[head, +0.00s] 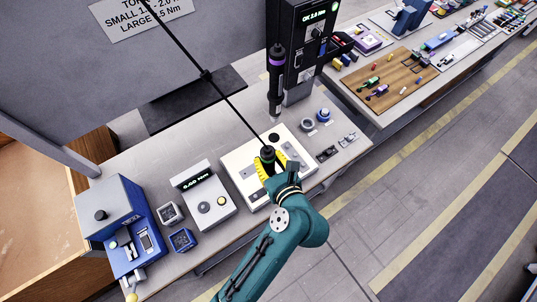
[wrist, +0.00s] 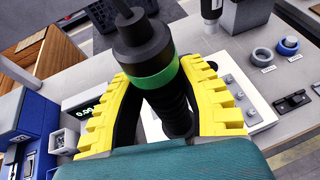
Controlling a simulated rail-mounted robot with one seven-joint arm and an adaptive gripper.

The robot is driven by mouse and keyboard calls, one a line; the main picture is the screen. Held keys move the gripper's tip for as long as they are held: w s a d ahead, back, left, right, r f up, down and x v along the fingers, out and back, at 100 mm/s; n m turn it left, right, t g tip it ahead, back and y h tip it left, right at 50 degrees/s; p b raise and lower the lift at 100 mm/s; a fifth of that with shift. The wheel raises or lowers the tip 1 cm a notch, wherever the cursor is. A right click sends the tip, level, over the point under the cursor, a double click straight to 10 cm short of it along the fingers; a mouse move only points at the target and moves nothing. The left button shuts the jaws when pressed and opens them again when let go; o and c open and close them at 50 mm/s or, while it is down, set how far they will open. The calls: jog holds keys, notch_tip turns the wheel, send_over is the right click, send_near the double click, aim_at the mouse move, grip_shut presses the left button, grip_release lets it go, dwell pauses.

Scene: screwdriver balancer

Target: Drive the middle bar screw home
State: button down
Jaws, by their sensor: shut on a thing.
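My gripper (head: 267,165) is over the white plate (head: 232,161) in the middle of the bench. Its yellow jaws (wrist: 170,95) are shut on a black screwdriver with a green band (wrist: 153,78). The screwdriver (head: 268,153) hangs on a dark line that runs up to the upper left and looks roughly upright over the plate. A row of small screws (wrist: 233,86) shows on the plate, right of the jaws in the wrist view. The screwdriver's tip and the middle bar screw are hidden by the tool and gripper, so contact cannot be told.
A purple-banded screwdriver (head: 276,75) hangs behind the plate beside a black cabinet (head: 306,45) with a lit display. A torque meter (head: 204,194) and a blue device (head: 125,225) stand to the left. Round holders (head: 323,115) and small dark blocks (head: 327,153) sit to the right.

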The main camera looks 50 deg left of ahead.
aim_at(270, 152)
jog(key=shift+d+r+p, duration=0.1)
jog(key=shift+r+p, duration=2.85)
jog(key=shift+p, duration=1)
jog(key=shift+f, duration=0.1)
